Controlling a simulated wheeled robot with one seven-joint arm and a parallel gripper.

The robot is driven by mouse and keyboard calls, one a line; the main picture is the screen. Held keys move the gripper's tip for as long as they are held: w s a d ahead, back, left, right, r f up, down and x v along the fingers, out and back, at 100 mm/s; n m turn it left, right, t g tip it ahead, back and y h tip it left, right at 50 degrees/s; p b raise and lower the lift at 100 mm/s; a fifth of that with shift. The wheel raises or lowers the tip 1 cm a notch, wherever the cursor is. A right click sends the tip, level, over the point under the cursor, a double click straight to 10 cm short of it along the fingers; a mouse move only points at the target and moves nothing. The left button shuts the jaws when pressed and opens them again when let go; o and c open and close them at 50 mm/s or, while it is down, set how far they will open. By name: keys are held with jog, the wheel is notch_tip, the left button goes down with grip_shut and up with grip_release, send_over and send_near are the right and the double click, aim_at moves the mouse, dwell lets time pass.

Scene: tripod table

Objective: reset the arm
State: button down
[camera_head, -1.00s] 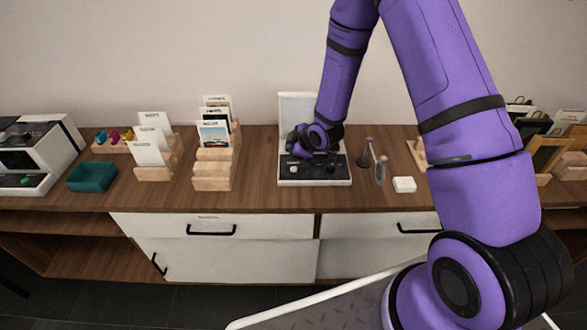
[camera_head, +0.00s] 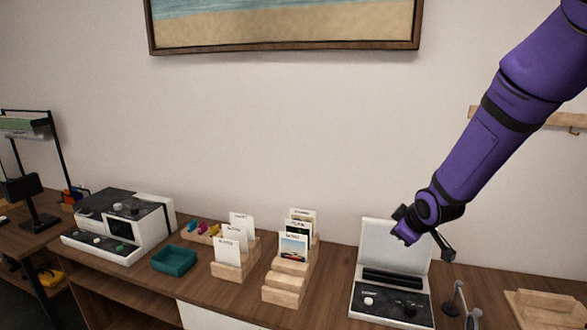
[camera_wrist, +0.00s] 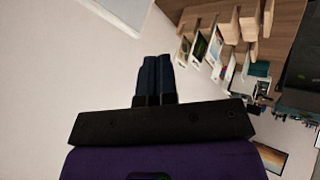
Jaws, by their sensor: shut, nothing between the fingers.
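My purple arm comes in from the upper right in the head view. Its black gripper (camera_head: 445,246) is raised in front of the open lid of the white device (camera_head: 392,308) at the right of the counter. In the wrist view the two dark fingers of my gripper (camera_wrist: 154,62) lie side by side, shut, with nothing between them. The fingers appear clear of the device, though the exact gap cannot be told.
Wooden card holders (camera_head: 285,285), a teal tray (camera_head: 174,260) and a white-and-black machine (camera_head: 125,228) stand left on the counter. A small tripod stand (camera_head: 457,300) is right of the device.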

jog(key=s+d+r+m+g+h, duration=0.2)
jog(key=s+r+m, duration=0.5)
jog(key=s+r, duration=1.4)
jog(key=s+m+y, duration=0.1)
jog(key=s+m, duration=0.1)
jog(key=s, duration=0.9)
jog(key=shift+s+d, duration=0.3)
jog(key=shift+d, duration=0.15)
jog(key=shift+r, duration=0.1)
